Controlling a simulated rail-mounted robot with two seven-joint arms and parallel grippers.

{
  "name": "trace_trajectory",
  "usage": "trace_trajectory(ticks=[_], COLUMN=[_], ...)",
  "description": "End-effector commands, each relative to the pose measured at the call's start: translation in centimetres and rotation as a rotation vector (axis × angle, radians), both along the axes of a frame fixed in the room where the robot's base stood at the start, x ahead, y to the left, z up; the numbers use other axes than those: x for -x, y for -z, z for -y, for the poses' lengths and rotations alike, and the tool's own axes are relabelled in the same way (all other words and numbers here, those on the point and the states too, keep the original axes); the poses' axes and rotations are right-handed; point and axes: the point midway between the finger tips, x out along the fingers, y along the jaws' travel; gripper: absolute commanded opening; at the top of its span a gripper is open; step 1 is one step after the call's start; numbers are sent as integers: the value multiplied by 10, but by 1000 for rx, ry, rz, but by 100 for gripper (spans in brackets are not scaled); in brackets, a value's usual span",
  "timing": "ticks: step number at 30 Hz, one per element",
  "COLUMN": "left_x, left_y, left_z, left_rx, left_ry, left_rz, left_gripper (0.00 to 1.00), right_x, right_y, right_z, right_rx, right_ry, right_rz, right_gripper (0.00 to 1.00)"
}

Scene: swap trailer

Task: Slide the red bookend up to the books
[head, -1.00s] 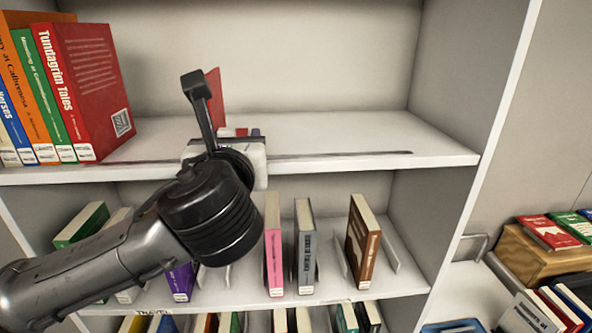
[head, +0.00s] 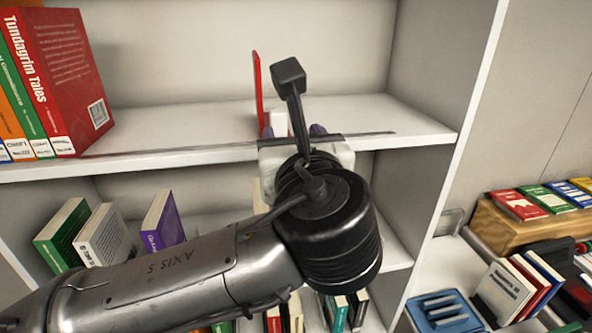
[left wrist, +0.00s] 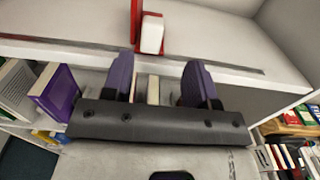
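The red bookend (head: 257,88) stands upright on the upper shelf, with a wide gap between it and the books. The nearest book is a thick red one, "Tundagrim Tales" (head: 55,75), at the left. My left gripper (head: 292,131) is at the shelf's front edge by the bookend. In the left wrist view its purple fingers (left wrist: 160,62) are spread apart. The bookend's red-and-white block (left wrist: 152,34) lies at or just beyond the fingertips, with space to the right finger. I cannot tell whether the left finger touches the bookend. My right gripper is out of view.
A dark groove (head: 370,134) runs along the shelf front. The upper shelf (head: 425,125) is bare right of the bookend, up to the side panel. Books, including a purple one (head: 163,222), stand on the shelf below. A blue tray (head: 443,312) and more books are at right.

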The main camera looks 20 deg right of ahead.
Motion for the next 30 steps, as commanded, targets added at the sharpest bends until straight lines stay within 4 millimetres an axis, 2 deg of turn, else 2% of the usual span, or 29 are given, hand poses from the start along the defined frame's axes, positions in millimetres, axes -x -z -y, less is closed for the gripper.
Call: trace_trajectory(ticks=[1, 6, 12, 27, 30], left_x=[8, 29, 42, 47, 42], left_y=[3, 2, 0, 0, 11], left_z=[-2, -7, -10, -11, -11], left_rx=[0, 0, 0, 0, 0], left_ry=[2, 1, -1, -1, -1], left_rz=[2, 2, 0, -1, -25], left_gripper=[53, 53, 53, 53, 53], right_x=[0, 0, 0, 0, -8], right_y=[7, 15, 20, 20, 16], right_z=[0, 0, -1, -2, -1], right_rx=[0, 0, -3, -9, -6], right_ry=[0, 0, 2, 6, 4], right_rz=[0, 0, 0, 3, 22], right_gripper=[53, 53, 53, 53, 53])
